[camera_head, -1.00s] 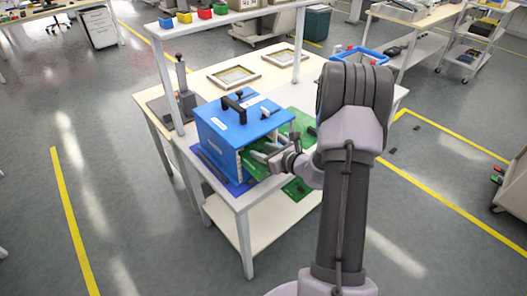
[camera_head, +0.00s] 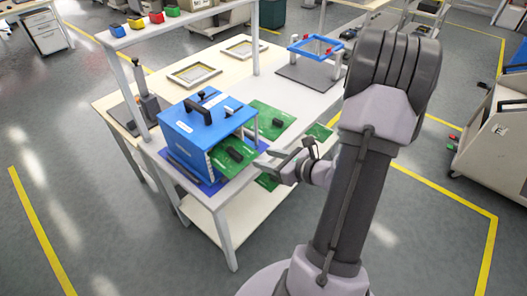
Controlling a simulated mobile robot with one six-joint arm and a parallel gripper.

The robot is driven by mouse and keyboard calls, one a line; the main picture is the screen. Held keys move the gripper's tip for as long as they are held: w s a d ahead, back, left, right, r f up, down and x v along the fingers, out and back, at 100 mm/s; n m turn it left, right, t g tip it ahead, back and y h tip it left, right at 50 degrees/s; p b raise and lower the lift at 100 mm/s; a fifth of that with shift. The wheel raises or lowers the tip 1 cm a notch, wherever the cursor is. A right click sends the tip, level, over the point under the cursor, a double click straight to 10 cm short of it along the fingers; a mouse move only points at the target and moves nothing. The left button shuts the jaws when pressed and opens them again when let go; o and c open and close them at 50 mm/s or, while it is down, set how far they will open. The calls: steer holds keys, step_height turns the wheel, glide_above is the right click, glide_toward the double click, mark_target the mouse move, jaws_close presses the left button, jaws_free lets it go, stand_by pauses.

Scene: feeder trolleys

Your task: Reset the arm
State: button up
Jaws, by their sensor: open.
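My arm rises from the lower right, bends at the top and reaches back down toward the table. My gripper (camera_head: 266,164) is open, with nothing seen between its fingers. It is just right of the blue box (camera_head: 190,125), near the box's open side. A green board (camera_head: 222,160) with a dark part on it sticks partly out of that open side. The gripper appears apart from the board. The inside of the box is mostly hidden.
The box stands on the white table (camera_head: 300,104). A blue frame fixture (camera_head: 316,46) stands at the back right. A shelf (camera_head: 180,27) with coloured bins overhangs the table. Grey floor (camera_head: 420,200) is free at right.

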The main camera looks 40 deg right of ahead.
steer(key=w+a+r+n+g+y, duration=0.1)
steer(key=a+r+n+g+y, duration=0.2)
steer(key=a+n, duration=0.45)
steer(key=w+a+r+n+g+y, duration=0.1)
steer(key=a+r+n+y, duration=0.3)
steer(key=a, duration=0.6)
steer(key=s+a+r+n+g+b, duration=0.1)
steer(key=s+a+r+n+g, duration=0.2)
steer(key=a+n, duration=0.45)
steer(key=s+a+r+n+h+b, duration=0.1)
steer(key=s+a+r+n+h, duration=0.5)
steer(key=s+n, duration=0.4)
steer(key=shift+s+n+g, duration=0.25)
steer(key=shift+n+g, duration=0.05)
steer(key=shift+n, duration=0.6)
